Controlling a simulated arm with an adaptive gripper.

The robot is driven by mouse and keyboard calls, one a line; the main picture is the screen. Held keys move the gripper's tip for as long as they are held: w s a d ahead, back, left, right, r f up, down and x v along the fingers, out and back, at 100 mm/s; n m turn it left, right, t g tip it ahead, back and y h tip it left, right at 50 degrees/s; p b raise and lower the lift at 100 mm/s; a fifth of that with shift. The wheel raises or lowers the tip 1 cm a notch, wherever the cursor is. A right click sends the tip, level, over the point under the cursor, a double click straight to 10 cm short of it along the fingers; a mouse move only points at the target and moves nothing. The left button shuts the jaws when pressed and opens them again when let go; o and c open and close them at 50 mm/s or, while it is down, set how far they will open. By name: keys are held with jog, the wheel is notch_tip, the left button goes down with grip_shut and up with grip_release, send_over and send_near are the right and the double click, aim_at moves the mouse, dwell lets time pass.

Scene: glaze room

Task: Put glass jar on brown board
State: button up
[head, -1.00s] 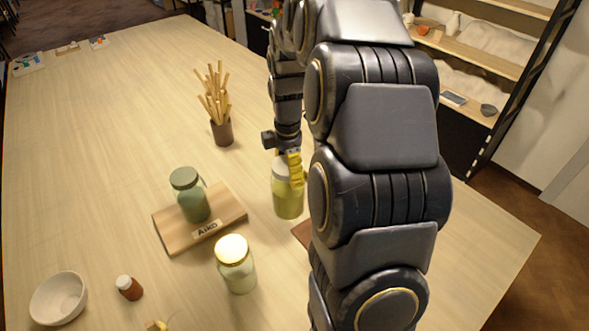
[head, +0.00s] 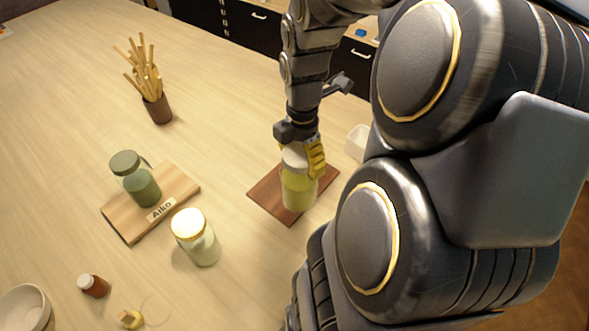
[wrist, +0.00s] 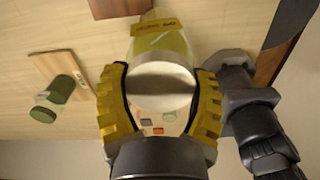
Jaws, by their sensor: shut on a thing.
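My gripper (head: 303,155) is shut on a glass jar (head: 298,192) with yellow-green contents and a pale lid. The jar is upright over the brown board (head: 264,194), a dark reddish-brown slab right of the table's middle. I cannot tell if the jar's base touches the board. In the wrist view the yellow fingers of my gripper (wrist: 160,78) flank the pale lid, and the jar (wrist: 161,45) shows a yellow label. Part of a brown board (wrist: 120,8) shows at the top edge there.
A light wooden board (head: 122,222) labelled "Aiko" holds a green jar (head: 142,187). A pale-lidded jar (head: 200,245) stands between the two boards. A cup of sticks (head: 157,108), a small brown bottle (head: 93,286), a bowl (head: 24,308) and a white container (head: 357,143) stand apart.

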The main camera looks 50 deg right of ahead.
jog(key=w+d+f, duration=0.9)
jog(key=d+f, duration=0.1)
jog(key=f, duration=0.2)
jog(key=shift+f, duration=0.45)
jog(key=o, duration=1.2)
jog(key=shift+c, duration=0.2)
jog(key=shift+f, duration=0.1)
